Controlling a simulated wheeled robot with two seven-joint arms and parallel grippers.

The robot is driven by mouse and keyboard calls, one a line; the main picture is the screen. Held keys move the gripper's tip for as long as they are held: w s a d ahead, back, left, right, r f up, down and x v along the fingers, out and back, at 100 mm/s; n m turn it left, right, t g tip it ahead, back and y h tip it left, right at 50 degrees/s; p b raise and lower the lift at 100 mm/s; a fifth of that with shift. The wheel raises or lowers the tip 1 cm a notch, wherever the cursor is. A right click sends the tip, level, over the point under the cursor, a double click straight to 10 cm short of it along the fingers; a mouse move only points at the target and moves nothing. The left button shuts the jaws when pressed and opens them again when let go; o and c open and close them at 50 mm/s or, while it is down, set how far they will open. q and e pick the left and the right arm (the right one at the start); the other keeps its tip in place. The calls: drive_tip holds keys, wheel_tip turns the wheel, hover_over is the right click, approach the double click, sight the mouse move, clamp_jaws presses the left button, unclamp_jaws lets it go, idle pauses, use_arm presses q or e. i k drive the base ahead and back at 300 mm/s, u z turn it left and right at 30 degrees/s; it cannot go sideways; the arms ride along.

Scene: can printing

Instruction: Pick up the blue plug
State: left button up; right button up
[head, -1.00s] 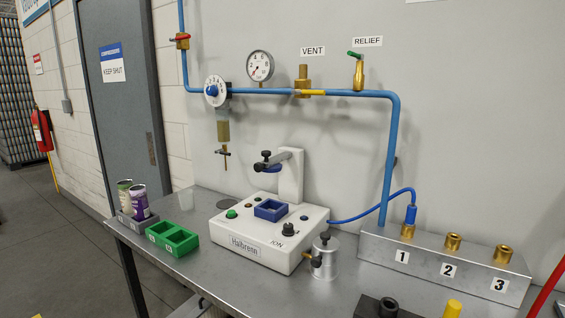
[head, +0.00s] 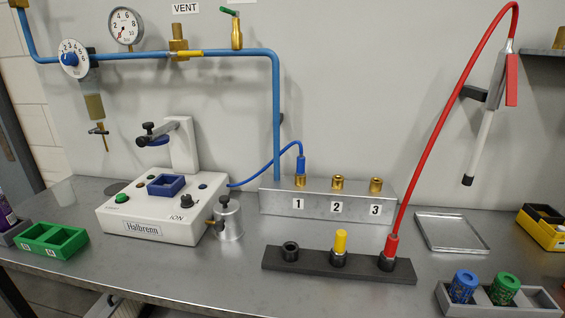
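The blue plug (head: 301,166) stands upright in the brass socket (head: 300,181) labelled 1 on the grey metal manifold block (head: 268,198). A thin blue hose (head: 268,176) runs from its top to the white Halbrenn machine (head: 150,229) on the left. The brass sockets labelled 2 (head: 338,183) and 3 (head: 376,185) show open tops with no plug in them. Neither of my grippers shows in the head view.
In front of the block, a dark rack (head: 310,264) holds a yellow plug (head: 340,242) and a red plug (head: 392,244) with a red hose; its left holder (head: 290,250) is empty. A metal tray (head: 450,233) lies right. A blue pipe (head: 276,120) drops behind the block.

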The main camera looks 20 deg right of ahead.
sight(301, 159)
drive_tip(key=z, duration=0.05)
drive_tip(key=k, duration=1.25)
drive_tip(key=u, duration=0.8)
drive_tip(key=i, duration=0.6)
drive_tip(key=u, duration=0.55)
drive_tip(key=i, duration=0.75)
drive_tip(key=z, duration=0.9)
drive_tip(key=i, duration=0.5)
drive_tip(key=z, duration=0.6)
